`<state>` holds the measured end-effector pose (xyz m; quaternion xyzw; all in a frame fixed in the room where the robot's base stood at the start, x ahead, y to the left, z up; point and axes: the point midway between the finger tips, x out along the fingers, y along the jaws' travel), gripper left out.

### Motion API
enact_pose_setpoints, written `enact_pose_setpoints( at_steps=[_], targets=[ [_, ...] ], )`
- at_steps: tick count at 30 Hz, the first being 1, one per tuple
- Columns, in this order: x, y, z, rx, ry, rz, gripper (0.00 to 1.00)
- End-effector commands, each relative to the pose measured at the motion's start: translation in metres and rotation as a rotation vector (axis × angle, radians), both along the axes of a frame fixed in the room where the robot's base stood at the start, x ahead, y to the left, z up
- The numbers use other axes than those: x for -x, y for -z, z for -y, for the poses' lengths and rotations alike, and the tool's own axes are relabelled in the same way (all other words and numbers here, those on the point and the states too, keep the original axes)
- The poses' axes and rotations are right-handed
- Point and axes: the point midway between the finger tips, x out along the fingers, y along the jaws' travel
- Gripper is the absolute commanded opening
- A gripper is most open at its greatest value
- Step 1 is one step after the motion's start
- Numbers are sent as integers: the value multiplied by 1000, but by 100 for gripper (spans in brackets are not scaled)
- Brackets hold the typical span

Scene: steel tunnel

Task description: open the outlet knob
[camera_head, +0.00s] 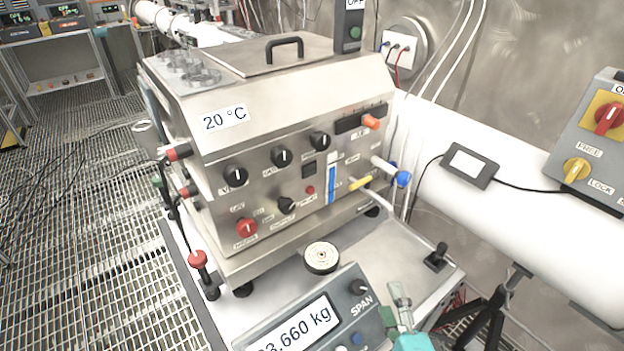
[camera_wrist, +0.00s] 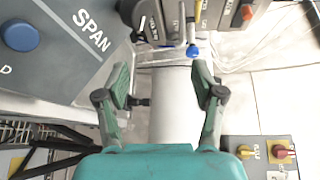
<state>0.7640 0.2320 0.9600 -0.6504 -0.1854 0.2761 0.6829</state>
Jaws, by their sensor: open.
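A steel bath unit (camera_head: 225,150) marked 20 °C stands on a bench and has several black knobs, a red knob (camera_head: 246,228) and an orange-tipped slider (camera_head: 371,122). At its right end a yellow-handled valve (camera_head: 361,183) and a blue knob (camera_head: 403,178) stick out. The blue knob also shows in the wrist view (camera_wrist: 192,51). The small labels are too blurred to tell which one is the outlet knob. My gripper (camera_wrist: 160,88) is open, its fingers apart with nothing between them. In the head view it shows at the lower edge (camera_head: 399,297), in front of and below the valves.
A scale display (camera_head: 300,325) marked SPAN lies left of my gripper. A black joystick (camera_head: 437,257) stands on the bench's right corner. A thick white pipe (camera_head: 490,185) runs behind, with a grey switch box (camera_head: 590,140) at right.

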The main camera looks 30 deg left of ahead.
Motion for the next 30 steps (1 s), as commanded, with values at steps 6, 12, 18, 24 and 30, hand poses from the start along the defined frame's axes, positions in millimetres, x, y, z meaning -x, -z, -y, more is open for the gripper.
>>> enact_pose_setpoints(
  at_steps=[6, 12, 18, 24, 30],
  targets=[
    [-22, -60, -59, -165, -141, -89, 68],
    [-27, -126, -115, -293, -292, -195, 68],
    [-20, -181, -155, -366, -418, -293, 68],
    [-15, -203, -170, -388, -468, -340, 68],
    [-20, -204, -186, -389, -473, -345, 68]
  ],
)
